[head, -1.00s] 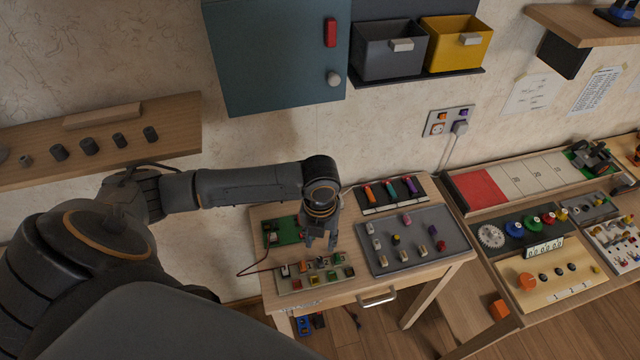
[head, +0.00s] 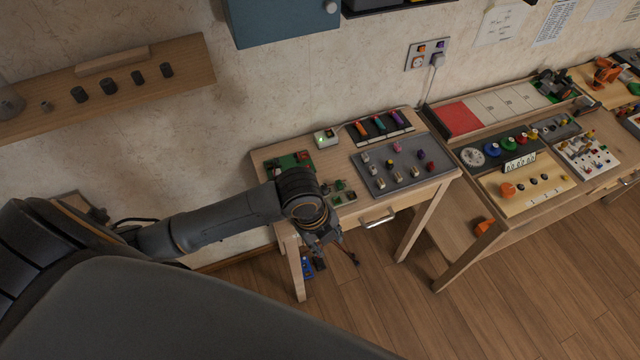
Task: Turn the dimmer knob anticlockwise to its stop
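I cannot tell for certain which part is the dimmer knob. A large round orange knob (head: 508,189) sits on a pale wooden panel (head: 535,203) on the right bench. A small white box (head: 325,138) with a green light stands at the back of the small table. My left gripper (head: 330,248) points down at the front left edge of the small table, far left of the orange knob. Its fingers are small and dark, so their opening is unclear. My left wrist hides part of the switch strip (head: 343,196). My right gripper is out of view.
The small table (head: 432,183) carries a grey board (head: 408,178) with several knobs and a green circuit board (head: 290,163). A wall socket plate (head: 417,63) is above. A wooden shelf (head: 190,68) holds dark cylinders at left.

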